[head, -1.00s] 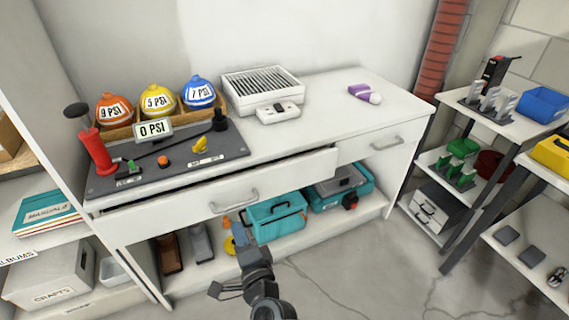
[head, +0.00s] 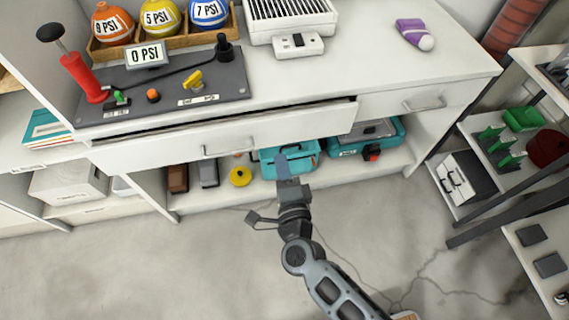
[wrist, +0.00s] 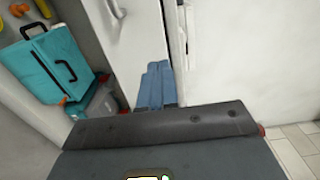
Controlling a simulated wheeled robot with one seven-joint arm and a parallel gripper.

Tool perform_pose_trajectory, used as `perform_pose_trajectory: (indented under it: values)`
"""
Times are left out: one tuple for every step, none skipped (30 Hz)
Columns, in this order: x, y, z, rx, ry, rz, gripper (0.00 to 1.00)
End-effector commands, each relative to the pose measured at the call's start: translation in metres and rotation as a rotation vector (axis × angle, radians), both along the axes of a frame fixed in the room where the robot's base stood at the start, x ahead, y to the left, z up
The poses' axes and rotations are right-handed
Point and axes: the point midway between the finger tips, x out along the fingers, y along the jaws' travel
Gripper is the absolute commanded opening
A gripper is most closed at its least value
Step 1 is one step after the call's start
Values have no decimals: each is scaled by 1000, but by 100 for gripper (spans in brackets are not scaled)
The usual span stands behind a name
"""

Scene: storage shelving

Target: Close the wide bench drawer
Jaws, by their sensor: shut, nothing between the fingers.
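The wide bench drawer (head: 265,130) is a long white front with a bar handle (head: 227,152), under the left part of the worktop. It stands partly open, with a dark gap along its top edge. My gripper (head: 282,158) is shut and empty. In the head view its blue fingers appear just below the drawer front, right of the handle, overlapping the teal toolbox behind. In the wrist view the fingers (wrist: 155,72) point at the white drawer front (wrist: 138,35), whose handle (wrist: 116,8) shows at the top. I cannot tell whether the fingertips touch it.
A closed smaller drawer (head: 420,100) sits to the right. A teal toolbox (head: 300,155) and a second teal case (head: 385,143) stand on the lower shelf. A pressure panel (head: 165,85) lies on the worktop. Shelving stands at right; the floor in front is clear.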

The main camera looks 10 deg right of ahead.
Motion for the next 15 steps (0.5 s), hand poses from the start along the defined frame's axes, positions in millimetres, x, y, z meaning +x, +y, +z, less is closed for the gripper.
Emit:
perform_pose_trajectory:
  values:
    - [12, 0, 1, 1, -2, -1, 0]
    - [18, 0, 1, 1, -2, -1, 0]
    - [26, -1, 1, 1, -2, -1, 0]
    - [32, -1, 1, 1, -3, -1, 0]
    - [38, -1, 0, 0, -2, -1, 0]
    - [46, -1, 1, 1, -2, -1, 0]
    - [52, -1, 0, 0, -1, -1, 0]
    - [57, -2, 0, 0, -2, -1, 0]
    - [64, -2, 0, 1, -2, -2, 0]
    - [69, -3, 0, 1, -1, -2, 0]
    - [74, -3, 0, 1, -1, -1, 0]
    - [80, -3, -1, 1, 0, -1, 0]
    - [84, -3, 0, 1, 0, -1, 0]
    - [87, -3, 0, 1, -1, -1, 0]
    - [91, -3, 0, 0, 0, -1, 0]
